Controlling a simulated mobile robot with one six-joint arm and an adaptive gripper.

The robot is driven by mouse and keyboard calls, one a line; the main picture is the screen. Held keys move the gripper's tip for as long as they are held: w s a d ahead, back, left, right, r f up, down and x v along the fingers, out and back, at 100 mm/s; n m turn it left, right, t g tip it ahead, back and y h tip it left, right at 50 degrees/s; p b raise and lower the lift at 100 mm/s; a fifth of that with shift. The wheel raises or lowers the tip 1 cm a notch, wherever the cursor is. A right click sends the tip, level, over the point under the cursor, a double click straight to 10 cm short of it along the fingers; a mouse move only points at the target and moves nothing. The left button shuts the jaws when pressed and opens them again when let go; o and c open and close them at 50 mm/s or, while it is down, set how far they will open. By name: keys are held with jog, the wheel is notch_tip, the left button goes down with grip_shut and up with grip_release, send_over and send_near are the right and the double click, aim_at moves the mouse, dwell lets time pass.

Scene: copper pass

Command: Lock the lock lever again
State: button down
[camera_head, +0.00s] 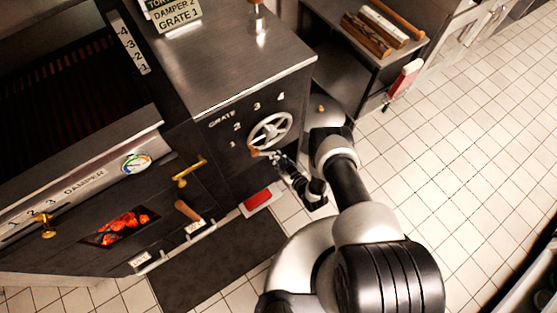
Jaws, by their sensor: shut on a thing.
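The lock lever (254,151) shows as a small orange-brown knob at the lower left of the spoked grate wheel (270,131), on the dark front panel of the grill. My gripper (267,155) is shut on it, just below the wheel. The black fingers hide most of the lever, so its exact angle is hard to tell. The panel carries the word GRATE and numbers around the wheel.
A brass handle (189,172) and a wooden-handled lever (187,211) stick out left of my gripper. Glowing coals (122,228) show in a front opening. A red-topped box (258,200) lies below. A side table (372,40) stands behind my arm. Tiled floor at right is clear.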

jog(key=r+n+p, duration=0.1)
jog(key=w+d+r+n+t+h+p, duration=0.1)
jog(key=n, duration=0.1)
jog(key=shift+d+r+h, duration=0.15)
jog(key=shift+r+h, duration=0.15)
jog(key=shift+r, duration=0.1)
jog(key=shift+w+d+r+n+t+h+p, duration=0.15)
jog(key=shift+r+n+t+h+p, duration=0.35)
jog(key=shift+r+n, duration=0.45)
jog(key=shift+d+r+n+t+h+p, duration=0.15)
jog(key=shift+r+n+t+h+p, duration=0.15)
jog(key=shift+r+n+t+p, duration=0.45)
jog(key=shift+r, duration=0.15)
jog(key=c, duration=1.4)
grip_release()
jog(key=v, duration=0.7)
jog(key=shift+s+r, duration=0.2)
jog(key=shift+d, duration=0.1)
